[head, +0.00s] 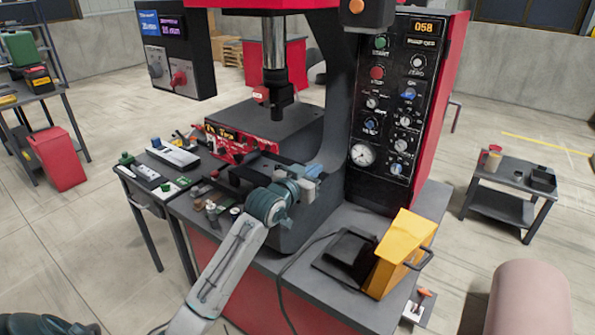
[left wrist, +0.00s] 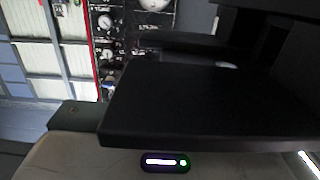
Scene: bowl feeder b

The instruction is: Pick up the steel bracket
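My left arm comes in from the bottom of the head view and its gripper (head: 311,171) is at the front of the press, beside the machine's dark column. The fingers are small and partly hidden there, so I cannot tell whether they are open or shut. The left wrist view is mostly filled by a dark block close to the camera, and it shows no clear fingertips. I cannot make out the steel bracket for certain; several small parts (head: 212,212) stand on the bench left of my gripper. My right gripper is not in view.
The red and black press (head: 402,100) with its control panel stands behind my gripper. A yellow box (head: 402,250) and a cable are on the bench to the right. A side table (head: 165,172) with small items is at left. A low cart (head: 510,185) stands at far right.

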